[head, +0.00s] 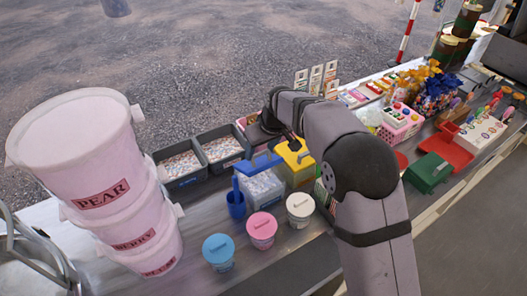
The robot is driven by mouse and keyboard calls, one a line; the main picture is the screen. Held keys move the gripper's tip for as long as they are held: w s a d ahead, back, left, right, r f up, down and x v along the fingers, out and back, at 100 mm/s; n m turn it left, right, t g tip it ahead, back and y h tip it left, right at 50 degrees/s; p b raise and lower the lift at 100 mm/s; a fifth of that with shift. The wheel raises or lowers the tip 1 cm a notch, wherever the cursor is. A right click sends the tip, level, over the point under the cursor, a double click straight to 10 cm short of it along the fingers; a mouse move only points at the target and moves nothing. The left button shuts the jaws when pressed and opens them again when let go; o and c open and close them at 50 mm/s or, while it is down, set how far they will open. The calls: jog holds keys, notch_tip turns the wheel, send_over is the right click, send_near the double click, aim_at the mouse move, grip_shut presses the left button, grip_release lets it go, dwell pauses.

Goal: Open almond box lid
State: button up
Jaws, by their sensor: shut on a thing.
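A box with a yellow lid (296,158) stands on the counter in the head view, just left of my arm. No almond label is readable on it. My gripper (291,142) reaches down to the top of this box, at its lid, and is shut on the lid's top part. The fingertips are small and dark, and my arm hides part of the box's right side. The yellow lid looks to be on or very close to the box. A clear box with a blue lid (262,163) stands directly left of it.
Tubs with blue (218,247), pink (262,229) and white (300,207) lids stand in front. A blue cup (236,203) holds a tool. Dark trays (181,160) stand behind left. Stacked pink buckets (90,165) fill the left. A green box (427,172) stands right of my arm.

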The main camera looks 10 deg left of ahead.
jog(key=w+a+r+p, duration=0.2)
jog(key=w+a+p, duration=0.2)
jog(key=shift+r+p, duration=0.35)
jog(key=shift+o, duration=0.2)
jog(key=shift+w+a+f+p, duration=0.15)
jog(key=shift+w+a+p, duration=1.15)
jog(key=shift+p, duration=0.55)
jog(key=o, duration=1.1)
jog(key=shift+c, duration=0.2)
jog(key=o, duration=0.4)
jog(key=shift+a+f, duration=0.1)
jog(key=shift+f, duration=0.05)
jog(key=shift+o, duration=0.2)
jog(key=b+v, duration=0.4)
jog(key=v, duration=0.3)
